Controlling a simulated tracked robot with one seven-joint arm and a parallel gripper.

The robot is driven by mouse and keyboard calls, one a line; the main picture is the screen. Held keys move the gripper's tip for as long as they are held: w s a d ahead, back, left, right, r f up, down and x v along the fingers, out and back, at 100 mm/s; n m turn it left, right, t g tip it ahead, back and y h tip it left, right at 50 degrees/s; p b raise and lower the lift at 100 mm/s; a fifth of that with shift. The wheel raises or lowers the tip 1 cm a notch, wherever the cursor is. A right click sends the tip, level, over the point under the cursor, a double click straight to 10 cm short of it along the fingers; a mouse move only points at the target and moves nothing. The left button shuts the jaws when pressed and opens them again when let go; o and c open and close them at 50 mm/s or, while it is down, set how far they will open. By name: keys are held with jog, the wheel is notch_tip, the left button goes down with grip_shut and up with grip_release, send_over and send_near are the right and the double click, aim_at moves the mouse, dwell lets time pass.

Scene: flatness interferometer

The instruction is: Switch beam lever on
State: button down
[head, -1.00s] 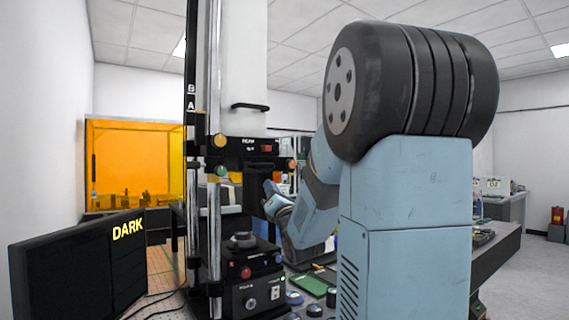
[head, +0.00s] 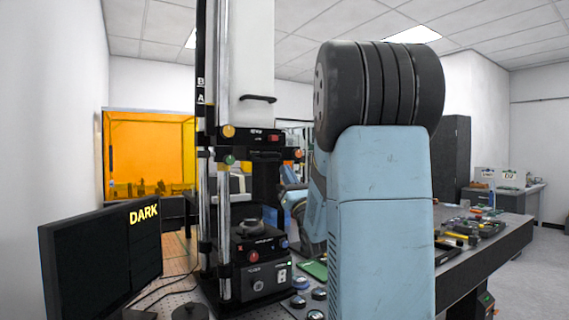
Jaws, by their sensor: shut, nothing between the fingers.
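The interferometer stands left of centre, with a tall white column on a black frame. Its black upper block (head: 250,137) carries a small white label, too small to read surely, and a small red part (head: 274,138) that may be the beam lever; its position is unclear. The monitor (head: 100,260) at the lower left reads DARK in yellow. My blue arm fills the centre right. My gripper (head: 287,190) is at the far end of the arm, just right of the black frame and below the upper block. It is shut and empty, and mostly hidden; contact cannot be told.
A black lower unit (head: 258,262) with knobs and a switch sits under the upper block. Round parts (head: 300,302) and a green board (head: 314,269) lie on the bench. A cluttered dark bench runs right. An orange enclosure (head: 150,155) stands behind. Floor at far right is clear.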

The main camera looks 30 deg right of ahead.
jog(key=x, duration=0.9)
jog(key=shift+w+r, duration=0.15)
jog(key=shift+w, duration=0.05)
